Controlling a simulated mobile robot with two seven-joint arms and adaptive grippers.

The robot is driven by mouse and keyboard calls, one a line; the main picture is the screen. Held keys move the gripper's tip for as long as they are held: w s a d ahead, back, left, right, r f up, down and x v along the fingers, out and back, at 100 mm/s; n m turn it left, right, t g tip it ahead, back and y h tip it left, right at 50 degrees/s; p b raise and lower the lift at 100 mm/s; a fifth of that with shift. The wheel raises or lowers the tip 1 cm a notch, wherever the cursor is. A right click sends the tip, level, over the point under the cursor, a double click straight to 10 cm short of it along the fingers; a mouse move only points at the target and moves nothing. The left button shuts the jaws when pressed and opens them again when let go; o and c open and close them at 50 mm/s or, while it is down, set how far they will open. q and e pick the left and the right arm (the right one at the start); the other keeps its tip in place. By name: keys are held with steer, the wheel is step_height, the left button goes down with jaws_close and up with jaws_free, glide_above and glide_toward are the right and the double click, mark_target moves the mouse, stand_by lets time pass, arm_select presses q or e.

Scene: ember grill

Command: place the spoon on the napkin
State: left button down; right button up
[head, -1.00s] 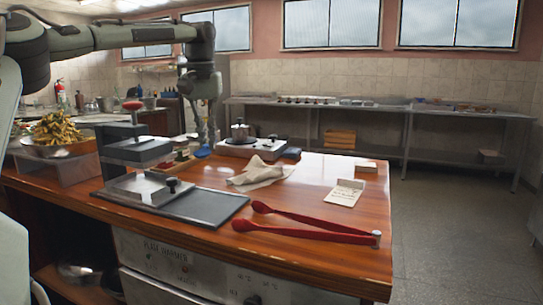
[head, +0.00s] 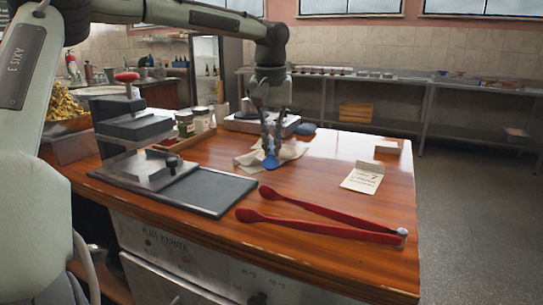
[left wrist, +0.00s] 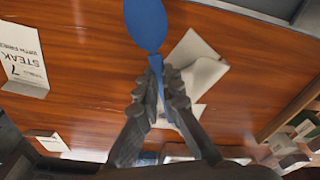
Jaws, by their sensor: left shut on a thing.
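The blue spoon (head: 288,154) is held in my left gripper (head: 270,147), which is shut on its handle. In the left wrist view the spoon (left wrist: 146,22) points its bowl to the top edge, with its handle between the fingertips (left wrist: 160,88). The cream, crumpled napkin (head: 250,161) lies on the wooden counter below and around the gripper, partly hidden by it. In the left wrist view the napkin (left wrist: 198,72) shows right of the handle. The spoon appears over or close to the napkin; I cannot tell whether they touch. My right gripper is out of view.
Red tongs (head: 330,215) lie at the front of the counter (head: 325,170). A card (head: 362,178) stands at right. A press with a dark plate (head: 212,190) is at left.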

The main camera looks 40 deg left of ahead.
mark_target(271, 157)
arm_select(q)
steer(key=shift+f, duration=1.4)
steer(key=shift+f, duration=0.1)
steer(key=c, duration=1.7)
jaws_free()
steer(key=r, duration=0.8)
steer(key=s+r, duration=0.1)
steer(key=r, duration=0.3)
steer(key=shift+d+r, duration=0.1)
steer(key=shift+d, duration=0.3)
